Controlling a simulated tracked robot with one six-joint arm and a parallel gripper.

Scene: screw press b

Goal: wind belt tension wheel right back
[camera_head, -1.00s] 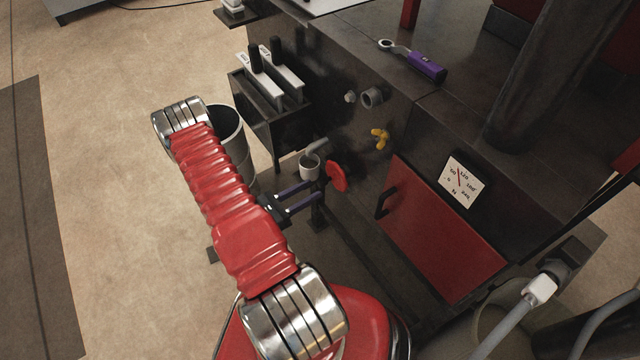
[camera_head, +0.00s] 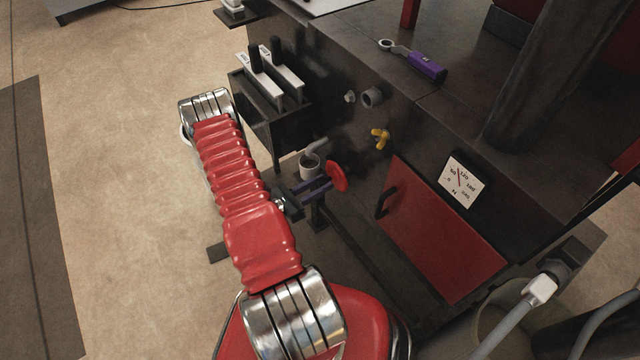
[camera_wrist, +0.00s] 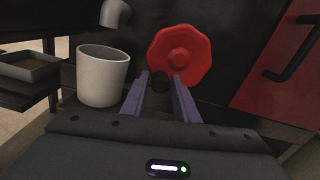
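The red lobed wheel (camera_head: 338,176) is mounted low on the dark side of the machine, left of the red door. It also shows in the wrist view (camera_wrist: 180,58), face on. My gripper (camera_head: 324,183) has two purple fingers pointing at the wheel. In the wrist view my gripper (camera_wrist: 161,76) has its fingers apart, with a gap between them. The fingertips are just in front of the wheel's lower part. I cannot tell whether they touch it. A dark round knob or end shows between the fingertips.
A light cup (camera_wrist: 103,76) stands just left of my fingers, under a grey spout (camera_wrist: 114,14). A red door (camera_head: 440,230) with a black handle lies right of the wheel. A yellow valve handle (camera_head: 380,138) and a dark tool box (camera_head: 270,110) are above.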

